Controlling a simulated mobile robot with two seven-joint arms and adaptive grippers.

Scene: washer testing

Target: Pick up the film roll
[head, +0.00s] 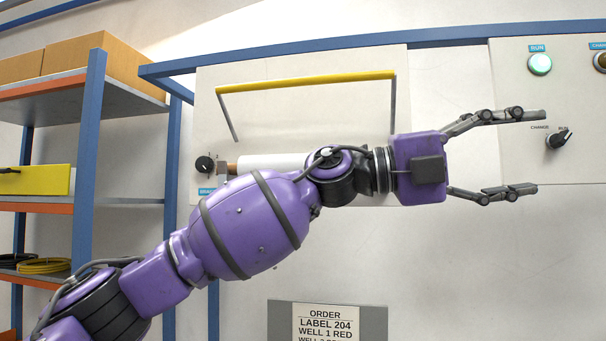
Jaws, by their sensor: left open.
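The film roll (268,162) is a white cylinder with a brown end at its left. It lies level against the cream panel (300,122), below a yellow bar. My left arm passes in front and hides its right part. My left gripper (522,152) is open and empty, its fingers pointing right. It is to the right of the roll, in front of the gap and the right-hand panel. My right gripper is not in view.
A yellow bar (305,82) on two grey arms spans the panel above the roll. A black knob (204,164) sits left of the roll. A control panel (560,100) is at the right. A shelf rack (88,160) with boxes stands at the left. An order sign (325,322) is below.

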